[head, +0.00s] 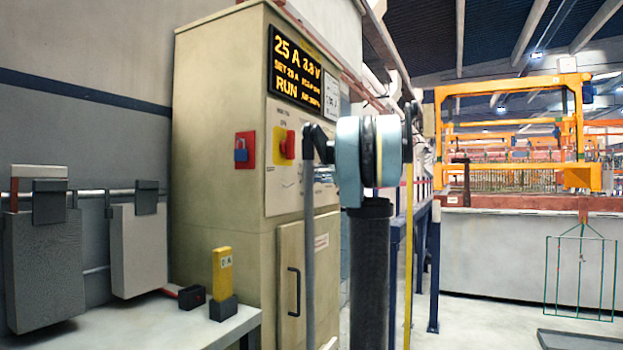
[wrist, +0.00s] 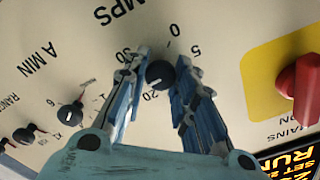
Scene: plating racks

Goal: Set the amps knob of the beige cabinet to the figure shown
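The beige cabinet (head: 215,130) stands left of centre in the head view. Its lit display (head: 295,68) reads 25 A and 2.8 V, with SET 25 A and RUN below. In the wrist view the black amps knob (wrist: 160,74) sits on the panel, which appears upside down. Its white pointer mark is toward the lower left, near the figure 20. My gripper (wrist: 161,64) has one blue-grey finger on each side of the knob, apart, with little gap; contact is unclear. In the head view my arm hides the gripper and the knob.
A red mains switch (head: 287,144) on a yellow plate is beside the knob; it also shows in the wrist view (wrist: 300,88). Other small knobs (wrist: 70,115) sit at left there. A bench (head: 190,325) holds a yellow block (head: 222,272). Free floor lies at right.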

